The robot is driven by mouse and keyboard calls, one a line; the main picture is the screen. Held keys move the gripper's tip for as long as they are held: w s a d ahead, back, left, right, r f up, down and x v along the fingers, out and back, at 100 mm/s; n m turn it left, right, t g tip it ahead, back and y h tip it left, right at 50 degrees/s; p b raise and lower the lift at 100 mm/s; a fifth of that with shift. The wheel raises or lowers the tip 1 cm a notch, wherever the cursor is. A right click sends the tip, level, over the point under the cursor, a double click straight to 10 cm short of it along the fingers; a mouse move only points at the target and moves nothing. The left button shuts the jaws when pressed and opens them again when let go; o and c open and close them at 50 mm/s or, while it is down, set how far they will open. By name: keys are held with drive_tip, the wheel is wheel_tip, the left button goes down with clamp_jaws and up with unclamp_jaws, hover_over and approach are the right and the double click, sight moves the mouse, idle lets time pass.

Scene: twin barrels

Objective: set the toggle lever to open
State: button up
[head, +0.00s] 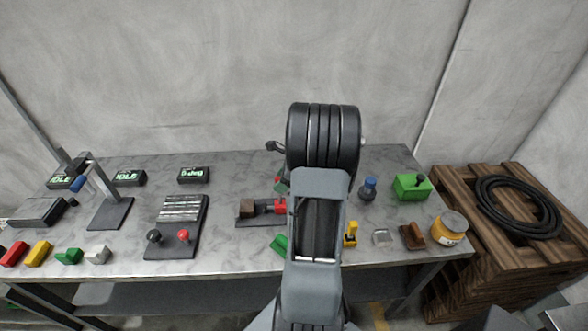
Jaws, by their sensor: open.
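A dark fixture base (257,220) sits mid-table, partly hidden behind my arm. It carries a brown block (247,207) and red parts (279,206), with a bit of green above them. Whether this is the toggle, and how its lever stands, I cannot tell. A green box (412,187) with a short black-knobbed lever (420,180) stands at the right of the table. My arm rises through the middle of the head view and hides what is behind it. My gripper is not visible. A small dark piece shows left of my elbow; I cannot tell what it belongs to.
A panel with black and red knobs (183,237), displays (193,175) and a stand (110,211) occupy the left. Coloured blocks (38,253) line the front edge. A blue item (368,189) and an orange jar (449,229) are at right, beside a wooden crate (483,262) with coiled hose (520,208).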

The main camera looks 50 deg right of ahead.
drive_tip(key=b+v, duration=0.1)
drive_tip(key=v, duration=1.1)
drive_tip(key=s+a+r+n+h, duration=0.1)
drive_tip(key=a+n+h, duration=0.1)
drive_tip(key=a+n, duration=1.2)
drive_tip(key=s+a+r+n+g+h, duration=0.1)
drive_tip(key=s+a+n+h, duration=0.1)
drive_tip(key=a+n, duration=1.3)
drive_tip(key=shift+s+a+r, duration=0.15)
drive_tip(key=shift+a+r, duration=0.2)
drive_tip(key=shift+a, duration=0.75)
drive_tip(key=shift+d, duration=0.1)
